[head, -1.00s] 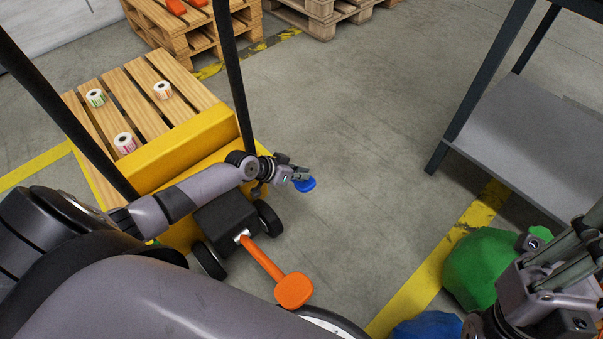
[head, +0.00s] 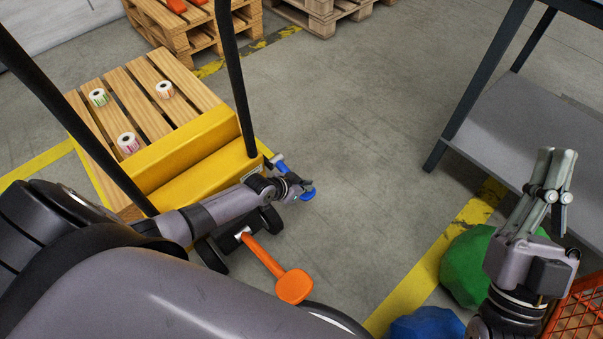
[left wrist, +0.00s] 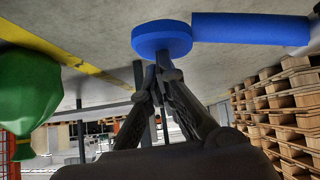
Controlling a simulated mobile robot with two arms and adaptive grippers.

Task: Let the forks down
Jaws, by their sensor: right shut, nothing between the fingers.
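The yellow stacker (head: 190,160) stands at the left with a wooden pallet (head: 91,88) at its front. The forks are hidden under the pallet. A blue disc (head: 307,194) and a blue cylinder (head: 279,163) are at the stacker's right side; the left wrist view shows the disc (left wrist: 161,38) and cylinder (left wrist: 250,28) close up. My left gripper (head: 303,187) is at the disc. Its fingertips (left wrist: 157,72) are together against the disc's underside; whether they pinch it is hidden. My right gripper (head: 556,165) is shut and empty, raised at the right.
Three label rolls, one of them the near roll (head: 128,143), lie on the pallet. An orange tiller (head: 294,286) points toward me. A grey table (head: 530,130), a green bag (head: 466,264), a blue bag (head: 427,325) and an orange crate (head: 580,315) are at the right. The middle floor is clear.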

